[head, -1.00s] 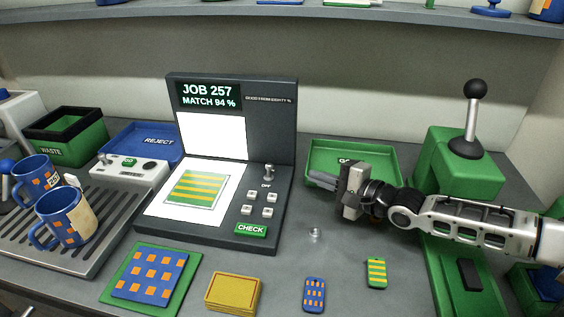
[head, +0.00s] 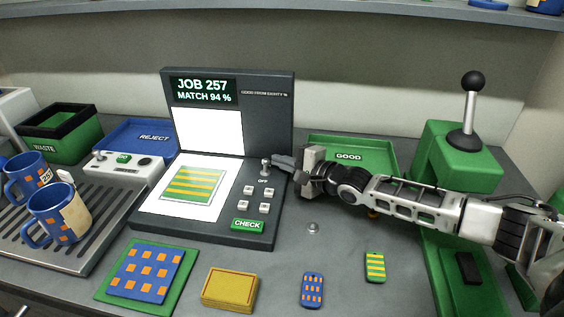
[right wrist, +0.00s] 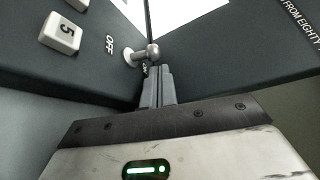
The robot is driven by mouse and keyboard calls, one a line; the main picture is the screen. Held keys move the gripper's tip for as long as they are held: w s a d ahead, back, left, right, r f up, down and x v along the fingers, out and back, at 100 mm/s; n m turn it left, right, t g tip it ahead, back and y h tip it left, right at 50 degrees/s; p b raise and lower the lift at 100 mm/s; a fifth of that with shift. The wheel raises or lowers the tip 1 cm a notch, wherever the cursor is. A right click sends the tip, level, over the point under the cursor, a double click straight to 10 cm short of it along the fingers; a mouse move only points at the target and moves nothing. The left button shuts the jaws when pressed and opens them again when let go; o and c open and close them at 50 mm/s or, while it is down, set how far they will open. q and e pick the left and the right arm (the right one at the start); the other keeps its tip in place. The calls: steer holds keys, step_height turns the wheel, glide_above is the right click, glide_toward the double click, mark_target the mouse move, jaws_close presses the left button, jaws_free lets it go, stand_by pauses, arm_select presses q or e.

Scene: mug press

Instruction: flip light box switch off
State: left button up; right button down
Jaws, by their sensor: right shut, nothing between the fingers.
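The light box (head: 218,150) stands open on the bench, its upright screen reading JOB 257 and MATCH 94 %. Its white panels look lit. The toggle switch (head: 265,166) sits on the right of its base, above the OFF label; it also shows in the right wrist view (right wrist: 146,53). A card with green and yellow stripes (head: 193,184) lies on the lit panel. My right gripper (head: 278,162) is shut and empty, its fingertips right beside the switch lever. In the right wrist view the fingertips (right wrist: 157,72) are just below the lever; I cannot tell whether they touch it. My left gripper is not in view.
Several buttons (head: 265,207) and the CHECK button (head: 247,224) are close below the switch. The green GOOD tray (head: 384,154) lies behind my right arm, and a green lever press (head: 462,150) stands at the right. Mugs (head: 57,213) stand on a rack at the left.

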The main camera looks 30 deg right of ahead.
steer(key=shift+s+a+n+t, duration=0.15)
steer(key=shift+n+t, duration=0.2)
steer(key=shift+n, duration=0.15)
steer(key=shift+s+a+n+t, duration=0.1)
steer(key=shift+s+n+t, duration=0.05)
steer(key=shift+n+t, duration=0.3)
stand_by(0.6)
steer(key=shift+r+n, duration=0.1)
steer(key=shift+n, duration=0.15)
steer(key=shift+s+a, duration=0.1)
steer(key=shift+s, duration=0.05)
steer(key=shift+s+a, duration=0.2)
steer(key=shift+a, duration=0.05)
stand_by(0.4)
steer(key=p+v, duration=0.1)
steer(key=v, duration=1.5)
steer(key=shift+d+r, duration=0.1)
steer(key=shift+w, duration=0.2)
